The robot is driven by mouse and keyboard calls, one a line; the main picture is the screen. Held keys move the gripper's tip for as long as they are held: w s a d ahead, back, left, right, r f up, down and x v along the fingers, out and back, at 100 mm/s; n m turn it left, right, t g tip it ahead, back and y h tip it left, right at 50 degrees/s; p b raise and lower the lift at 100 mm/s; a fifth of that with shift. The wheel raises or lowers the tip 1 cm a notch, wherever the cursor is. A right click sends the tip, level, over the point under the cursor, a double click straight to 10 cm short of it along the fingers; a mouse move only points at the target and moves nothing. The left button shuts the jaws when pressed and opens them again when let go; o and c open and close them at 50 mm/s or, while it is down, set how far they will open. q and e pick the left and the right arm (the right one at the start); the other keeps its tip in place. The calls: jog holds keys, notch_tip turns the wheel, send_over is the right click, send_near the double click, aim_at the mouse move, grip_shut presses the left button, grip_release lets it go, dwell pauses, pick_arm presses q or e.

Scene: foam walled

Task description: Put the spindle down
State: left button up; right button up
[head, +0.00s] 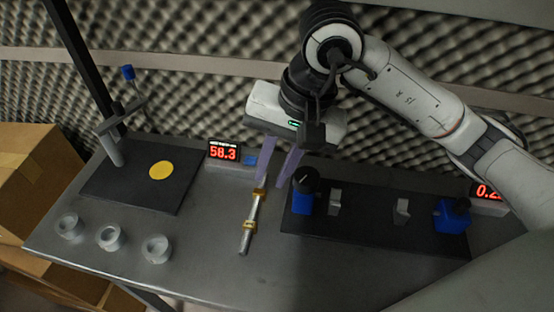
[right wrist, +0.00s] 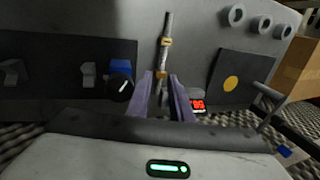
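The spindle (head: 252,222) is a thin grey metal rod with two gold-coloured rings. It lies on the grey table, left of the dark board, slanting towards the front edge. In the right wrist view the spindle (right wrist: 166,30) runs straight out ahead of the fingers, with one ring near the fingertips. My right gripper (head: 272,184) is above its far end, with two purple fingers pointing down. In the right wrist view the gripper (right wrist: 160,78) shows its fingers apart, with a gap on both sides of the rod. My left gripper is out of view.
The dark board (head: 375,228) at right carries blue blocks and grey brackets. A display reading 58.3 (head: 224,152) stands behind the spindle. A black mat (head: 125,185) with a yellow disc (head: 161,170) and several grey rings (head: 109,236) are at left.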

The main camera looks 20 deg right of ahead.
jog(key=shift+o, duration=0.3)
jog(key=shift+v, duration=1.1)
jog(key=o, duration=0.3)
jog(key=shift+r, duration=0.25)
jog(key=m+h+b, duration=0.3)
jog(key=m+b, duration=0.7)
jog(key=m, duration=2.6)
send_near(255, 208)
jog(key=f, duration=0.5)
jog(key=w+f+p, duration=0.1)
jog(key=f, duration=0.2)
jog(key=shift+w+d+f, duration=0.1)
jog(key=shift+d+f, duration=0.05)
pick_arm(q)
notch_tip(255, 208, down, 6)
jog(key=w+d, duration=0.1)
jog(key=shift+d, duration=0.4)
pick_arm(e)
grip_shut()
